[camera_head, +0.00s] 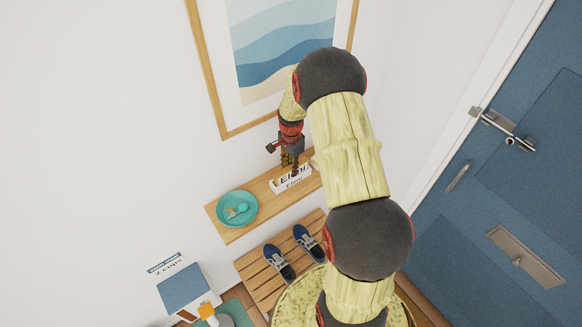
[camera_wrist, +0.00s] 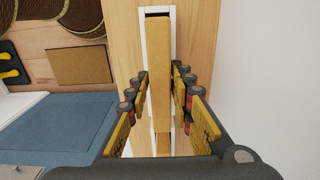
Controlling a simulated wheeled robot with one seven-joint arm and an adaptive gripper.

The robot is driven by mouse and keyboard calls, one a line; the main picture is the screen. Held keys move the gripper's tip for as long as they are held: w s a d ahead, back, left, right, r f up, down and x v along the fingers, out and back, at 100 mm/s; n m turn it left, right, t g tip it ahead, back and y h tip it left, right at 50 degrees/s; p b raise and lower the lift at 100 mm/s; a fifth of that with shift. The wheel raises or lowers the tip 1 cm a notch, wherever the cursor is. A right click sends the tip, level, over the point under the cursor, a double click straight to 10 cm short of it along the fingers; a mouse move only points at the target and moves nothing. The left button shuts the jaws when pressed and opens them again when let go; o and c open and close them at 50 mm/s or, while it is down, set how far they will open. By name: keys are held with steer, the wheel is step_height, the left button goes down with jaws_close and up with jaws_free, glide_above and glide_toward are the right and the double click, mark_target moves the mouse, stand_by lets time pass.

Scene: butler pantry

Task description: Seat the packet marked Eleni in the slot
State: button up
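In the head view, a white packet (camera_head: 283,180) with "Eleni" in dark letters stands on the wooden wall shelf. A white holder front (camera_head: 296,184) bearing a smaller "Eleni" is just before it. My gripper (camera_head: 293,167) is right above them, pointing down. In the wrist view, a narrow tan top edge (camera_wrist: 159,60), apparently the packet's, lies within white sides of the holder (camera_wrist: 144,45). My gripper's fingers (camera_wrist: 160,82) are spread on either side of it, with small gaps apparent. How deep the packet sits is hidden.
A teal bowl (camera_head: 252,209) with small items stands left on the shelf (camera_head: 228,232). Blue shoes (camera_head: 279,262) rest on a slatted bench (camera_head: 257,279) below. The wall is close behind, with a framed picture (camera_head: 213,85) above. A blue door (camera_head: 535,150) is at right.

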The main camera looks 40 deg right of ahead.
steer(key=o, duration=0.3)
steer(key=shift+r, duration=0.1)
steer(key=s+a+r+n+t+b, duration=0.15)
steer(key=a+r, duration=0.25)
steer(key=r, duration=0.7)
steer(key=a+r+n, duration=0.3)
steer(key=r, duration=0.8)
steer(key=s+a+r+n+t, duration=0.1)
steer(key=s+a+r+n, duration=0.45)
steer(key=a+r, duration=0.25)
steer(key=s+a+r+n+t, duration=0.3)
steer(key=s+a+n, duration=0.5)
steer(key=s, duration=0.7)
steer(key=shift+s+a+r+n, duration=0.3)
steer(key=shift+s+a+r, duration=0.05)
steer(key=shift+a, duration=0.85)
